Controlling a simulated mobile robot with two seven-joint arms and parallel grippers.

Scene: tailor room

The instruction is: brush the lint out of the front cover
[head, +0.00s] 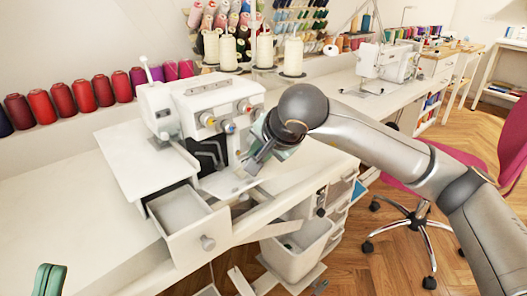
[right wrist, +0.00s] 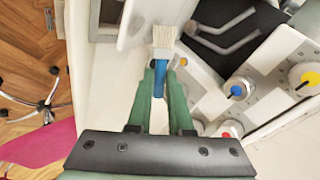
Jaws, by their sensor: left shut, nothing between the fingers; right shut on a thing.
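The white overlock machine (head: 215,100) stands on the table with its front open, showing a dark interior (head: 208,150). A pale front panel (head: 226,182), which looks like the lowered cover, is below the opening. My right gripper (right wrist: 160,75) is shut on a brush with a blue handle (right wrist: 159,85) and pale bristles (right wrist: 164,37). The bristles point toward the open front beside the dark cavity (right wrist: 215,25); I cannot tell whether they touch it. I cannot make out lint clearly. My left gripper (head: 50,279) is shut and empty at the bottom left, away from the machine.
An open drawer (head: 190,228) juts out below the machine. A white bin (head: 298,250) is under the table. Thread cones (head: 75,97) line the back left. A pink chair (head: 513,140) stands at the right. The table's left part is clear.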

